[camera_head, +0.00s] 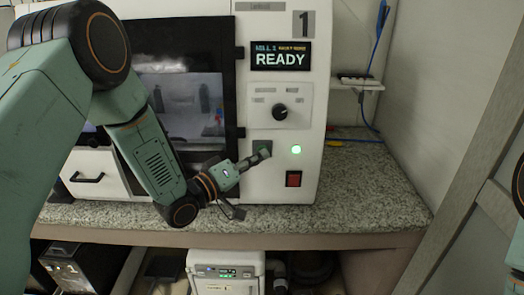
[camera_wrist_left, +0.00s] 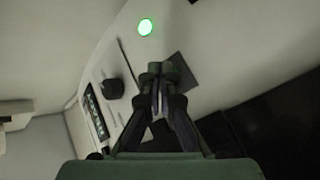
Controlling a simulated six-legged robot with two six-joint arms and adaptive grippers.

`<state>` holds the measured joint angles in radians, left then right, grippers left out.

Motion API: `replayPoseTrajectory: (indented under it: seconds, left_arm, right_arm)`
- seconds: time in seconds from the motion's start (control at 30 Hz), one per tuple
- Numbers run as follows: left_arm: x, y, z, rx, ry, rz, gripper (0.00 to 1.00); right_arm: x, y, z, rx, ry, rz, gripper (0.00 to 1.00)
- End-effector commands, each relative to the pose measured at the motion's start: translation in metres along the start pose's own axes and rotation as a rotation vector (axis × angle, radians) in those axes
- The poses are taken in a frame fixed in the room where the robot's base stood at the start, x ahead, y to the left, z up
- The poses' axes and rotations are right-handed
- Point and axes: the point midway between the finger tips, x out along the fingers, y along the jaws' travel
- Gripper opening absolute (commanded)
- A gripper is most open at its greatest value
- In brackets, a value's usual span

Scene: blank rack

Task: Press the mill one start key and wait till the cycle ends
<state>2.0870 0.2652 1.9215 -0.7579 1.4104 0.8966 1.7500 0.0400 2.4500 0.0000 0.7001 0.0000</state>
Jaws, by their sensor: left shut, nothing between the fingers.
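Mill one (camera_head: 310,100) is a white machine on the counter, marked "1". Its display (camera_head: 280,56) reads READY. On its front are a dark square key (camera_head: 265,144), a lit green round light (camera_head: 296,149) and a red switch (camera_head: 293,179). My left gripper (camera_head: 262,154) is shut and empty, its tips in front of the dark square, partly covering it. In the left wrist view the shut tips (camera_wrist_left: 156,68) are beside the dark square (camera_wrist_left: 182,70), below the green light (camera_wrist_left: 145,27). I cannot tell whether they touch the panel. My right gripper is out of view.
A black knob (camera_head: 280,112) is above the keys. The mill's dark-framed window (camera_head: 190,100) is behind my left arm. The speckled counter (camera_head: 375,195) is clear on the right. A small wall shelf (camera_head: 357,84) with cables is at the right. A white unit (camera_head: 226,270) stands underneath.

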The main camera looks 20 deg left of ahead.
Motion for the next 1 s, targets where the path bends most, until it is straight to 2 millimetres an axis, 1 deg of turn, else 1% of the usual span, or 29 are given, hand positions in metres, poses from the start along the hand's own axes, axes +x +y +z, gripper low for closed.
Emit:
replayPoseTrajectory:
  seconds: [1.0]
  left_arm:
    - [0.0051,-0.0035,-0.004,0.0,0.001,0.001,0.0]
  right_arm:
    - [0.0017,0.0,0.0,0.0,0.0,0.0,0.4]
